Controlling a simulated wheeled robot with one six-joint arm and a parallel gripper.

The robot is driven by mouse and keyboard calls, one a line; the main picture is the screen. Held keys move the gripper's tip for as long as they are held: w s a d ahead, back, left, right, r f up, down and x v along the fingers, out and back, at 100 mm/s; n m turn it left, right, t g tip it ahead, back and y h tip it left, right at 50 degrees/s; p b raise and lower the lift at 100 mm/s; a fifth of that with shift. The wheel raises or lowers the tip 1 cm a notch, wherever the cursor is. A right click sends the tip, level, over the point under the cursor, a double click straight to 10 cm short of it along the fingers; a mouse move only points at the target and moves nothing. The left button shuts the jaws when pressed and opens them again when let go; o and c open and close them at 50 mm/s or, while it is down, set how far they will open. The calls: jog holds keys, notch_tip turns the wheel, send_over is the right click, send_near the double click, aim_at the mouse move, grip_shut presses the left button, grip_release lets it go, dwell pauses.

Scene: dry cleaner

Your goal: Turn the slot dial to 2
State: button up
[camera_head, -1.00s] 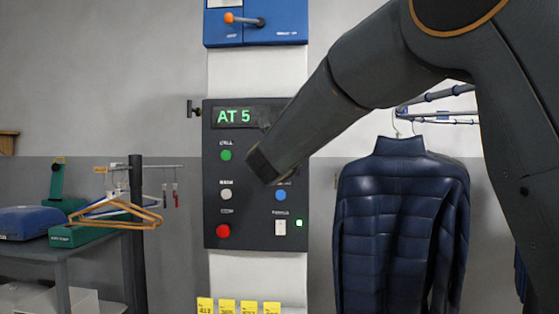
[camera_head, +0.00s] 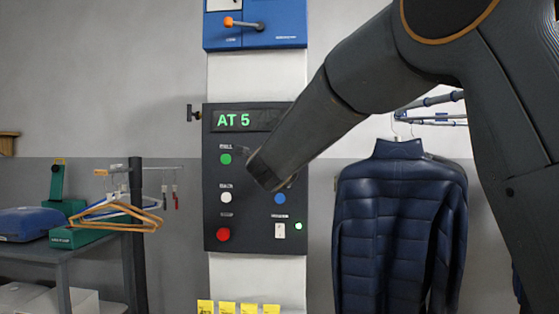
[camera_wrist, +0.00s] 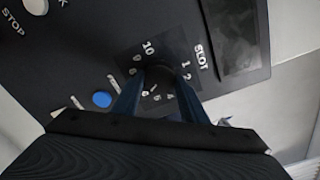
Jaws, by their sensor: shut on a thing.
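The slot dial (camera_wrist: 158,76) is a dark knob on a numbered black plate marked SLOT, seen in the wrist view. My gripper (camera_wrist: 160,90) has its two blue fingers on either side of the knob and is shut on it. The fingers and knob cover some of the numbers, and I cannot tell where the pointer is. In the head view my arm hides the dial. The display (camera_head: 233,120) on the dark control panel (camera_head: 213,190) reads AT 5 in green.
Green (camera_head: 226,159), white (camera_head: 226,197), red (camera_head: 223,234) and blue (camera_head: 280,198) buttons sit on the panel around the dial. A white switch (camera_head: 280,230) is at lower right. A navy puffer jacket (camera_head: 395,210) hangs right of the panel.

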jog(key=n+p, duration=0.8)
jog(key=n, duration=0.4)
jog(key=n+p, duration=0.8)
jog(key=n, duration=0.4)
jog(key=shift+a+r, duration=0.15)
jog(key=shift+r, duration=0.05)
dwell(0.4)
jog(key=o, duration=1)
jog(key=shift+o, duration=0.2)
jog(key=s+b, duration=0.2)
jog(key=s, duration=0.6)
jog(key=shift+a, duration=0.15)
